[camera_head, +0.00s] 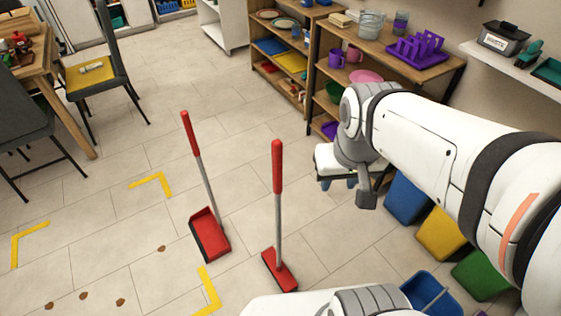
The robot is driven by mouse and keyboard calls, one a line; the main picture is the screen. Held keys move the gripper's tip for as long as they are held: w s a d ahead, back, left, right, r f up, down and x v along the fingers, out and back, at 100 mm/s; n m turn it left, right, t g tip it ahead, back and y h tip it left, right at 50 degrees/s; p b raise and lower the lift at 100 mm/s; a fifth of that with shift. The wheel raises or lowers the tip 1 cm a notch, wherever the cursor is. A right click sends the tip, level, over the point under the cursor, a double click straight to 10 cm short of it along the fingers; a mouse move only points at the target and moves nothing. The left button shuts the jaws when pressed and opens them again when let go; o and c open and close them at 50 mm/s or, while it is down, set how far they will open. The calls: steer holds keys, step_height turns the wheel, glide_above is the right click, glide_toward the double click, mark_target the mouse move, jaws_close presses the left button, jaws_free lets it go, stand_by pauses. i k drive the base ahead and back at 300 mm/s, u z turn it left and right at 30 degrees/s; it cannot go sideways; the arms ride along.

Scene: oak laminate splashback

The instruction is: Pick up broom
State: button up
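The broom stands upright on the tiled floor near the picture's middle. It has a long red grip (277,166), a grey pole (278,222) and a red head (280,271) with dark bristles on the floor. Beside it on the left stands a long-handled red dustpan (209,234), its pole tilted and its red grip (189,132) up. My white arm reaches in from the right. The dark grey end of my gripper (366,196) points down, right of the broom and apart from it. I cannot make out two separate fingers or anything held.
Yellow corner marks (209,291) and several brown spots (83,296) lie on the floor at lower left. Coloured bins (441,233) and a blue bucket (430,294) stand at right. Wooden shelves (310,50) are behind. Chairs (95,75) are at left.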

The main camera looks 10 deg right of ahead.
mark_target(272, 257)
steer(key=z, duration=2.4)
steer(key=k, duration=0.75)
steer(key=u, duration=1.55)
